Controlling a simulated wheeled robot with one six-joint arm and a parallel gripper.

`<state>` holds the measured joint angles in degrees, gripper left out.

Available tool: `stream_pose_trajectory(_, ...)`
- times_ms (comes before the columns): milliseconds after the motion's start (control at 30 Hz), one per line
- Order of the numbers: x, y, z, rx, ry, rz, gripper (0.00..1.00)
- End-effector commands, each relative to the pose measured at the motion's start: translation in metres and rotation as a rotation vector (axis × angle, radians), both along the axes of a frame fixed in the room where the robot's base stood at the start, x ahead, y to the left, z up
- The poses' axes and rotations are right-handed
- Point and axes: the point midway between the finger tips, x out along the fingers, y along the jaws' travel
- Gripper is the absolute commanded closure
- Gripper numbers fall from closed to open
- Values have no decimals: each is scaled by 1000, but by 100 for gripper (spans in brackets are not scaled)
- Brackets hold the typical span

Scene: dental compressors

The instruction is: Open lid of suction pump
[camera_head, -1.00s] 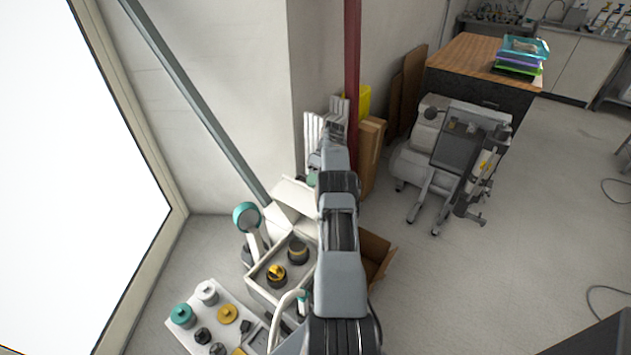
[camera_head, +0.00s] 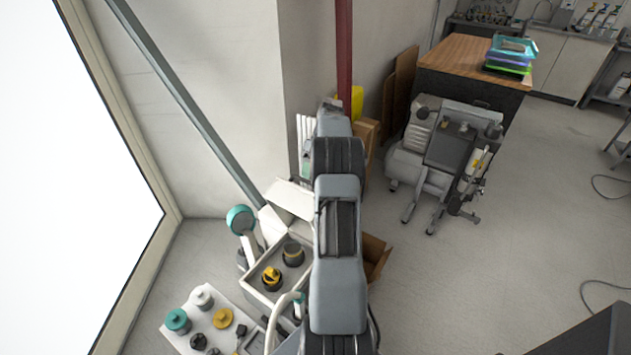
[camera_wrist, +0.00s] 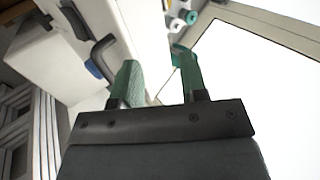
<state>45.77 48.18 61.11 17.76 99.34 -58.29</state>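The suction pump appears to be the white box (camera_head: 252,287) at lower centre in the head view, with black and yellow capped parts in its open top. A pale lid-like panel (camera_head: 288,198) stands tilted at its back. In the wrist view a white housing (camera_wrist: 85,75) with a dark bent handle (camera_wrist: 103,47) fills the upper left. My gripper (camera_wrist: 160,78) has two green fingers spread apart, with nothing visible held between them. The left finger overlaps the lower end of the handle in the picture; I cannot tell whether they touch. In the head view my arm hides the gripper's tips.
A white tray (camera_head: 183,345) with several knobs lies at lower left. A teal-headed device (camera_head: 241,219) stands beside the box. A cardboard box (camera_head: 376,257) is right of my arm, and a wheeled compressor (camera_head: 432,150) farther right. The floor (camera_head: 520,240) at right is mostly clear.

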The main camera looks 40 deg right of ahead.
Motion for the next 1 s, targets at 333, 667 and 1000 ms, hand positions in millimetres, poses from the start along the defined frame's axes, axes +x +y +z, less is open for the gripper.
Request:
stream_pose_trajectory(333,-43,31,22,1,0,-1,60)
stream_pose_trajectory(667,-63,45,32,2,2,0,60)
stream_pose_trajectory(1000,-65,47,34,1,2,0,60)
